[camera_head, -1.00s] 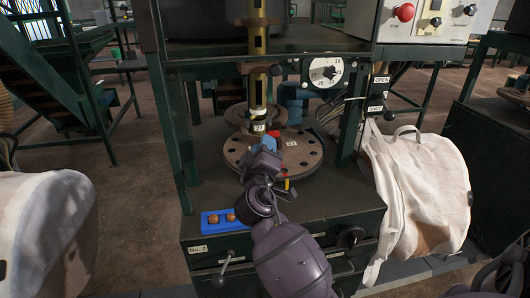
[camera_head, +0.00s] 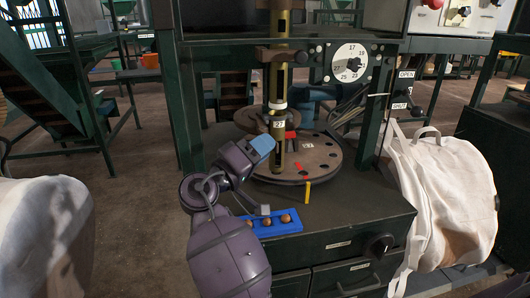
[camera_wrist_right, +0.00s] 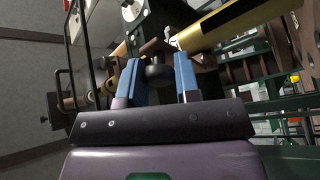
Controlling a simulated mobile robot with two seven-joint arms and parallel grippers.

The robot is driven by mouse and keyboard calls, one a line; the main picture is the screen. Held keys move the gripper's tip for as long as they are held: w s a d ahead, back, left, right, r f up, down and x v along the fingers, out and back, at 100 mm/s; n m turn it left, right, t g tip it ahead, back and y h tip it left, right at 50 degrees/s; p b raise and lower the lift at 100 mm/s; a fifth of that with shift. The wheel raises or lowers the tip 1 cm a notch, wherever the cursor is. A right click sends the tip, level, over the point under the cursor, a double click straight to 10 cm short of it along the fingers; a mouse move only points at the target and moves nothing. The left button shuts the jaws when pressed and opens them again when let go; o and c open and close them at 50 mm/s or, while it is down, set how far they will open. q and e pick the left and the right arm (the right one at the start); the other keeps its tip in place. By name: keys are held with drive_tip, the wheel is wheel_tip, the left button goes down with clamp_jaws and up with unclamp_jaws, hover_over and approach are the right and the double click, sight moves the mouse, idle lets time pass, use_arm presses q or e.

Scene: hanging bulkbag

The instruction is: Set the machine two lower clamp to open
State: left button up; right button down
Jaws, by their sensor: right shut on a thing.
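The machine's yellow column (camera_head: 280,95) stands over a round plate (camera_head: 325,160) with holes. A dark collar (camera_head: 280,56) with a side knob (camera_head: 301,57) sits high on it. Low on the column are a number label and a red block (camera_head: 291,134). My right gripper (camera_head: 262,144) is left of the low part of the column, blue fingertips toward it. In the right wrist view its fingers (camera_wrist_right: 157,75) straddle a dark round knob (camera_wrist_right: 157,71); I cannot tell which part this knob belongs to. My left gripper is not in view.
A lever (camera_head: 416,111) sits beside OPEN and SHUT labels on the right post. A dial (camera_head: 350,62) is above the plate. A blue tray (camera_head: 288,230) with brown balls lies on the table front. A white bag (camera_head: 445,190) hangs at the right.

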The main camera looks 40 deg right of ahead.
drive_tip(key=shift+w+a+r+m+g, duration=0.2)
drive_tip(key=shift+m+g, duration=0.1)
drive_tip(key=shift+g, duration=0.2)
drive_tip(key=shift+w+a+r+m+g, duration=0.15)
drive_tip(key=shift+m+g, duration=0.15)
drive_tip(key=shift+g, duration=0.2)
drive_tip(key=c, duration=1.2)
unclamp_jaws()
drive_tip(key=shift+d, duration=0.1)
drive_tip(key=o, duration=0.4)
drive_tip(key=shift+d+f, duration=0.1)
drive_tip(key=shift+f, duration=0.1)
drive_tip(key=shift+f, duration=0.1)
drive_tip(key=v, duration=1.1)
drive_tip(key=shift+w, duration=0.1)
